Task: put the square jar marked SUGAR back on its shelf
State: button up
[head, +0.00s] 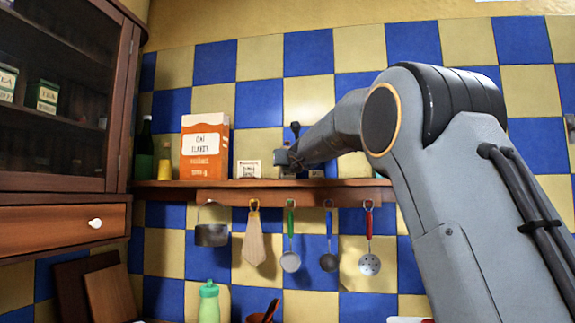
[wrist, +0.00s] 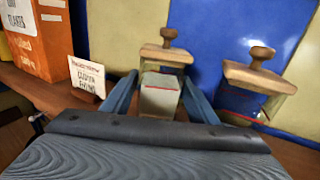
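A square pale jar (wrist: 160,97) with a wooden knobbed lid stands between the two fingers of my gripper (wrist: 161,92) in the wrist view. The fingertips meet its sides with no clear gap. No lettering on it can be read, and its base is hidden. In the head view my gripper (head: 290,160) is over the wooden shelf (head: 165,184), and a dark knob shows just above it. A second jar with a like wooden lid (wrist: 258,78) stands to the right in the wrist view. My arm mostly hides it in the head view.
A green bottle (head: 145,150) is further left. Utensils, including a red-handled skimmer (head: 369,240), hang below the shelf. A dark cabinet (head: 65,90) stands at left.

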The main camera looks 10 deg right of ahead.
jog(key=shift+r, duration=0.15)
jog(key=s+b, duration=0.3)
jog(key=s, duration=0.9)
dwell(0.6)
